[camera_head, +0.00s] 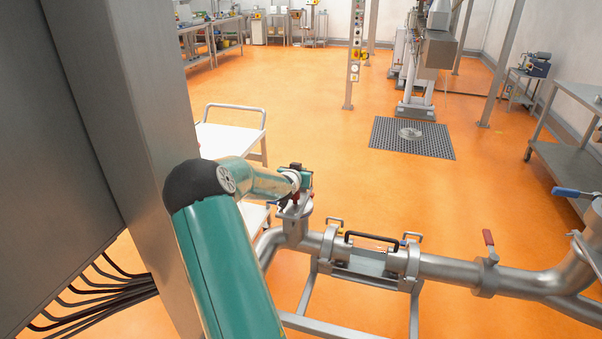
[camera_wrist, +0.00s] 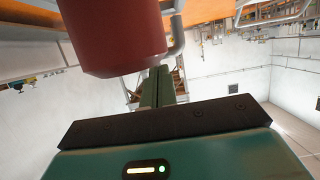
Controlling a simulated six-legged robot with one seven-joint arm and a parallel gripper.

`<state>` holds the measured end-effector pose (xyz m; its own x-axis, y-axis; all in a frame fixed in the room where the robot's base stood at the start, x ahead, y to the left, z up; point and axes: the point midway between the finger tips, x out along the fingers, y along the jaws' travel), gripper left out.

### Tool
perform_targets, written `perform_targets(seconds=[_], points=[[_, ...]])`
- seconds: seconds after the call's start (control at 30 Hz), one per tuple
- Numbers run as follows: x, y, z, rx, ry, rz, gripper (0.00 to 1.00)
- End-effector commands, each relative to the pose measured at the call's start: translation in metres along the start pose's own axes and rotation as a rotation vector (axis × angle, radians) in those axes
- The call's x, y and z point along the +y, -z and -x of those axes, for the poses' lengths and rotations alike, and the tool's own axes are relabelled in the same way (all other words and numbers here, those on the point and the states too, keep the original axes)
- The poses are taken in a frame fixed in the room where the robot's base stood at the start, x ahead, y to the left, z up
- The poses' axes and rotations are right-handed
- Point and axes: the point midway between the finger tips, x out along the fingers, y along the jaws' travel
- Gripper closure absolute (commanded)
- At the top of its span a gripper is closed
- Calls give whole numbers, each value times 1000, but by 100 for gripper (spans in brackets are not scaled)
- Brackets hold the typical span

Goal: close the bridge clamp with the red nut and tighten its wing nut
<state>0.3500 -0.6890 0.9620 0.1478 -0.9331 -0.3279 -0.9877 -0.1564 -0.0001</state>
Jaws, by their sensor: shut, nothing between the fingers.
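The bridge piece (camera_head: 366,261) is a short pipe section with a black handle (camera_head: 372,237), set in the pipe run in the head view. A clamp stands at its left end (camera_head: 333,238) and another at its right end (camera_head: 411,247). Their nuts are too small to tell apart by colour or tightness. My gripper (camera_head: 297,201) is left of the bridge, over the upright pipe stub, beside a small red part. In the wrist view its fingers (camera_wrist: 164,86) are shut and empty. A large red cylinder (camera_wrist: 112,38) is close beside them; I cannot tell whether they touch.
A white cart (camera_head: 226,139) stands behind my arm. A steel pillar (camera_head: 125,110) and cabinet are close on the left. The orange floor behind the pipes is mostly clear.

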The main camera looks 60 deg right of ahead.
Motion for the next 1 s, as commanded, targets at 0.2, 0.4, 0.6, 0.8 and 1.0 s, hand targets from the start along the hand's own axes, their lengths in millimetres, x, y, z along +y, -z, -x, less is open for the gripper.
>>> perform_targets(seconds=[0.2, 0.4, 0.6, 0.8, 1.0], points=[[3, 33, 6, 3, 3, -2, 100], [2, 41, 47, 0, 7, -1, 100], [3, 45, 86, 0, 7, -1, 100], [5, 47, 104, 1, 5, 0, 100], [5, 47, 106, 0, 4, 2, 100]])
